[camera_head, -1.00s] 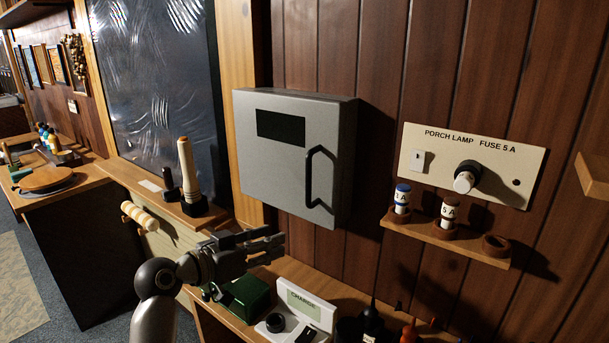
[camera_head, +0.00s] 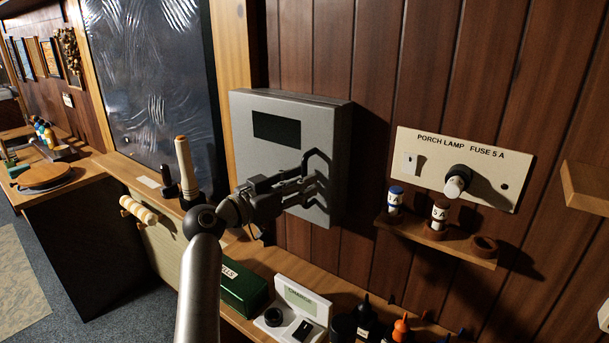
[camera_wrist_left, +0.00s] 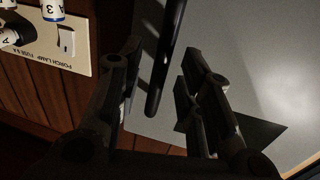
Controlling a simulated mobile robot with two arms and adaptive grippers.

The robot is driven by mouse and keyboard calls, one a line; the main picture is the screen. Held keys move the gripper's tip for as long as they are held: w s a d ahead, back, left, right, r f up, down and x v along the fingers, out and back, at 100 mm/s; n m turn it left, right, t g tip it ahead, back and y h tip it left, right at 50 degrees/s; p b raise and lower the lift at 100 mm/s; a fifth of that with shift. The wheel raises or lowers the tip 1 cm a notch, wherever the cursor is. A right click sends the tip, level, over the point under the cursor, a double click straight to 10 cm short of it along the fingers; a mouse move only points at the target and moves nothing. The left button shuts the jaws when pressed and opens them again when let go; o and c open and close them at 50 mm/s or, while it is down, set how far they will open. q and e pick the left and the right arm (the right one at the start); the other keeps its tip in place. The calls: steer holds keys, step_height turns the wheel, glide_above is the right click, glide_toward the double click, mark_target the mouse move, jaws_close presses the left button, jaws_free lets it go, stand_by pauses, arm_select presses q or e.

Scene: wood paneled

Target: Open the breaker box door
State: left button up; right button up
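The breaker box (camera_head: 245,155) is a grey metal box on the wood paneled wall, its door shut, with a dark window (camera_head: 276,128) near the top. A dark bar handle (camera_head: 318,155) runs vertically on the right side of the door. My left gripper (camera_head: 308,185) is at the handle's lower part. In the left wrist view its fingers (camera_wrist_left: 163,65) are open, and the handle (camera_wrist_left: 167,55) lies between them, with gaps on both sides. My right gripper is not in view.
The porch lamp fuse panel (camera_head: 462,165) and a small shelf (camera_head: 440,242) with fuses are right of the box. Below is a bench with a green box (camera_head: 244,290), a white charger (camera_head: 300,310) and dark bottles. A torch-like stick (camera_head: 185,165) stands at left.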

arm_select(q)
steer(key=shift+x, duration=0.8)
jaws_close()
